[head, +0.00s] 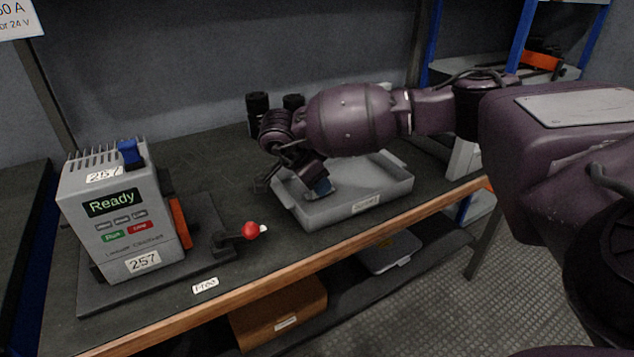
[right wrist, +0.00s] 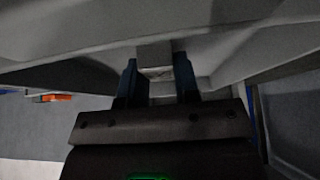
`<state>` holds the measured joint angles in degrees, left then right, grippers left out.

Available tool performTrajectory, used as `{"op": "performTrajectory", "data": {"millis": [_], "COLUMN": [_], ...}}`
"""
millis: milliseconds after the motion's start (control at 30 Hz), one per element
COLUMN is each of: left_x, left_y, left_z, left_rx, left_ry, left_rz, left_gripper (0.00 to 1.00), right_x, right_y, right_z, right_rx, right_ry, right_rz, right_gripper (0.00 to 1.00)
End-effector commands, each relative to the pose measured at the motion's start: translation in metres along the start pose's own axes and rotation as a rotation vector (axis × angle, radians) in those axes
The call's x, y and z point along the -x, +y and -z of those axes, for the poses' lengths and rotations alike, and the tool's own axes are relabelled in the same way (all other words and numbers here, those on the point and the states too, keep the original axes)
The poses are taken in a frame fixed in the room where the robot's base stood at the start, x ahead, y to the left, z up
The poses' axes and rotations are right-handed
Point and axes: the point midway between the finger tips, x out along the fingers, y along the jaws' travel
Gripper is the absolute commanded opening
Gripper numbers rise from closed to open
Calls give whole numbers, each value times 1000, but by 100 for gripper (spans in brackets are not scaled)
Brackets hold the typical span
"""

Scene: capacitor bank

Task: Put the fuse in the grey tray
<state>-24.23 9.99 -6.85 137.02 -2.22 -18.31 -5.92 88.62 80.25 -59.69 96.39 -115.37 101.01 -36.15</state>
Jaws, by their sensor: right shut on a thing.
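The grey tray (head: 363,206) stands on the dark bench top, right of the middle in the head view. My right gripper (head: 320,190) reaches down into the left part of the tray, with its blue fingertips low inside it. In the right wrist view my right gripper (right wrist: 160,82) is shut on a small pale grey block, apparently the fuse (right wrist: 157,60). Most of the fuse is hidden by the fingers, and I cannot tell whether it touches the tray floor. My left gripper is not in view.
A grey device (head: 112,220) with a "Ready" display stands on the left. A lever with a red ball (head: 251,230) sticks out between it and the tray. Dark cylinders (head: 258,106) stand behind my right arm. The bench's wooden front edge (head: 250,281) runs below the tray.

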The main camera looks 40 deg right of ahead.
Motion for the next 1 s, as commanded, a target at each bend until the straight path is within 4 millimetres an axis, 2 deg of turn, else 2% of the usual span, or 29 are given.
{"op": "performTrajectory", "data": {"millis": [133,167,300,667,767,1000], "left_x": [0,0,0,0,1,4], "left_y": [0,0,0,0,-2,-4], "left_z": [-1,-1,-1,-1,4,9], "left_rx": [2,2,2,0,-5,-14], "left_ry": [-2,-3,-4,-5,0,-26], "left_rz": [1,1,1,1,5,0], "left_gripper": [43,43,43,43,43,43], "right_x": [-3,-3,-3,1,15,64], "right_y": [0,0,0,0,0,-1], "right_z": [-2,-2,-2,1,1,3], "right_rx": [0,0,0,0,-1,-3], "right_ry": [0,0,0,0,-2,-5], "right_rz": [-1,-1,-1,0,4,10], "right_gripper": [4,34,55,55,55,55]}}
